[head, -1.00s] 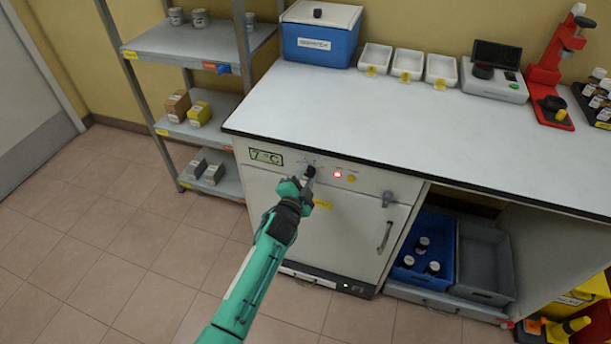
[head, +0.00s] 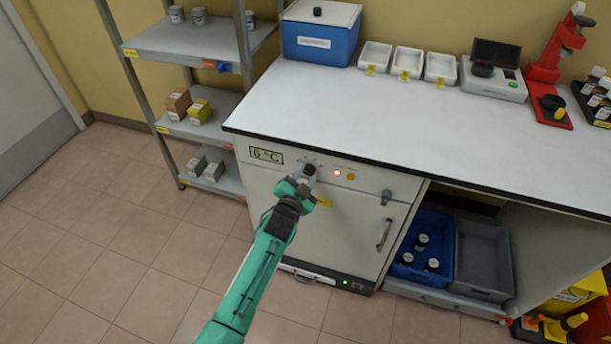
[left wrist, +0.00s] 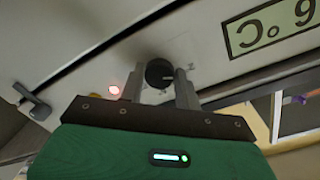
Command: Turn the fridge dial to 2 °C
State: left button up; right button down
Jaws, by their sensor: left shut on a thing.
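The fridge (head: 335,232) is a white cabinet under the counter with a control strip along its top. Its display (head: 266,155) reads 6 °C and also shows upside down in the left wrist view (left wrist: 272,28). The dark round dial (head: 309,169) sits right of the display; in the left wrist view the dial (left wrist: 159,72) lies between my finger tips. My left gripper (head: 304,178) is shut on the dial, its fingers (left wrist: 160,85) on either side of it. The dial's scale marks are mostly hidden or too small to read. My right gripper is not in view.
A red light (head: 337,173) and a yellow button (head: 351,176) sit right of the dial. A grey latch (head: 386,197) and a door handle (head: 384,235) are further right. The white counter (head: 400,125) overhangs just above. Open floor (head: 110,250) lies to the left.

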pick_arm(q)
jog(key=shift+f, duration=0.15)
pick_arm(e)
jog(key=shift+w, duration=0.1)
pick_arm(q)
jog(key=o, duration=1)
jog(key=shift+c, duration=0.2)
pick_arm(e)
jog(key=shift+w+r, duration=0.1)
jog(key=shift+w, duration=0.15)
pick_arm(q)
jog(key=shift+s, duration=0.1)
jog(key=shift+v, duration=6.85)
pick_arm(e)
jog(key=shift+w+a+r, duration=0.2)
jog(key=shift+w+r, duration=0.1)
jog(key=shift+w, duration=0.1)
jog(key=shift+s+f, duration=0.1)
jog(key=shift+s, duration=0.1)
